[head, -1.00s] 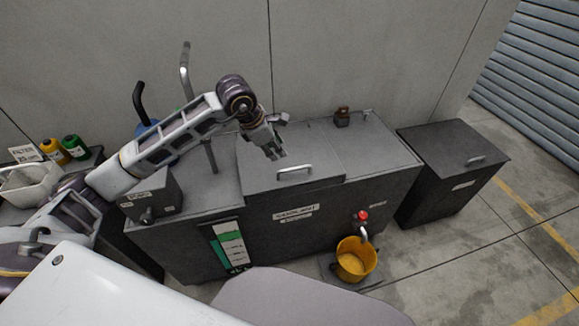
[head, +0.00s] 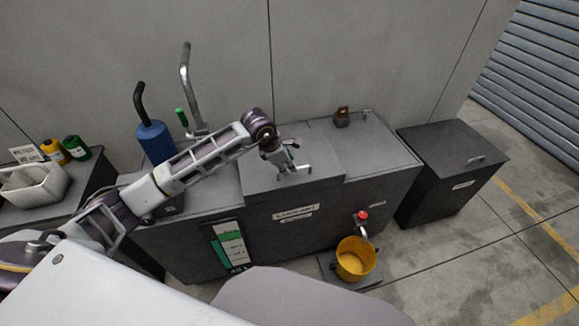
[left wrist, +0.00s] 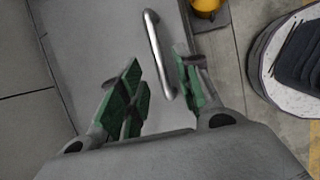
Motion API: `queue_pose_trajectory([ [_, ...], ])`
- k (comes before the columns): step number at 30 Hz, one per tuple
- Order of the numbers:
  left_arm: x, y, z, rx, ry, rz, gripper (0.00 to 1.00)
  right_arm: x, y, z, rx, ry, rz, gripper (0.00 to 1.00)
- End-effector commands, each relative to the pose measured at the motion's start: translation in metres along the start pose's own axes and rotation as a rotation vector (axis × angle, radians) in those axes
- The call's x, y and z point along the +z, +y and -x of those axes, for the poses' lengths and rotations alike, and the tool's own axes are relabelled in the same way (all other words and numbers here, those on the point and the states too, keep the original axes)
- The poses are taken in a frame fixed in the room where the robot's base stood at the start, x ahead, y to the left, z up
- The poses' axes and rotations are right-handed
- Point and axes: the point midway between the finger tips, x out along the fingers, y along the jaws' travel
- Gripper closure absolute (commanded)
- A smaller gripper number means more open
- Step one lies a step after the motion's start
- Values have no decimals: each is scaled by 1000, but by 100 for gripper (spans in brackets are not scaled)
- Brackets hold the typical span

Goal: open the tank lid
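The tank (head: 300,235) is a long dark grey cabinet with a label on its front. Its flat grey lid (head: 322,160) lies shut, with a metal bar handle (head: 301,171) near the front edge. My left gripper (head: 287,163) is over the handle, partly covering it in the head view. In the left wrist view, my left gripper (left wrist: 160,90) is open with green-padded fingers apart. The handle (left wrist: 155,45) runs between them, nearer the right finger; I cannot tell if it touches. The lid (left wrist: 100,40) fills the area below. My right gripper is not in view.
A yellow bucket (head: 355,260) stands on the floor under a red-topped tap (head: 362,217). A blue pump bottle (head: 156,142) and a tall metal pipe (head: 187,85) stand behind my arm. A separate dark bin (head: 450,165) stands to the right.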

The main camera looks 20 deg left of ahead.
Motion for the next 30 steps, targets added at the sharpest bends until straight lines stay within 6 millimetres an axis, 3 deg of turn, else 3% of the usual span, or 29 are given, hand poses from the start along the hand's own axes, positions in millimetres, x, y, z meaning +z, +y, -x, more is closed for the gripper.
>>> queue_pose_trajectory([
  [9,0,0,-25,0,0,1,66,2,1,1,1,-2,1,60],
  [19,0,0,-28,0,0,0,66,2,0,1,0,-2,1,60],
  [27,0,0,-27,0,0,1,98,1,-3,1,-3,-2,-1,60],
  [30,0,0,-27,0,0,1,100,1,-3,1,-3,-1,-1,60],
])
